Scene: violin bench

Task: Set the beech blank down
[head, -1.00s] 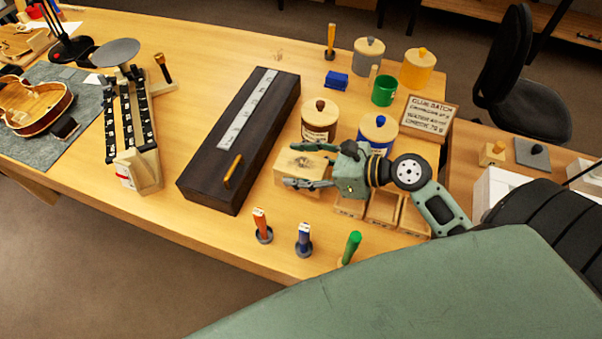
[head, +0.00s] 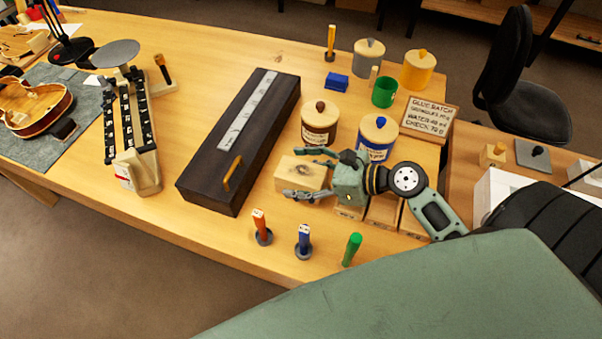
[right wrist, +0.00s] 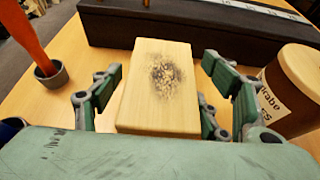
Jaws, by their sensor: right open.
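The beech blank (head: 300,174) is a pale wooden block with a dark speckled patch on top. It rests on the bench just right of the long dark case. My right gripper (head: 312,172) is open, its fingers on either side of the near end of the blank. In the right wrist view the blank (right wrist: 160,85) lies between the spread fingers (right wrist: 160,95), with a gap visible at least on the left side. My left gripper is not in view.
The long dark case (head: 213,165) lies close left of the blank. A brown-labelled jar (head: 319,125) and a blue-labelled jar (head: 376,140) stand behind the gripper. Orange (head: 261,226), blue (head: 303,240) and green (head: 352,249) handled tools stand near the front edge.

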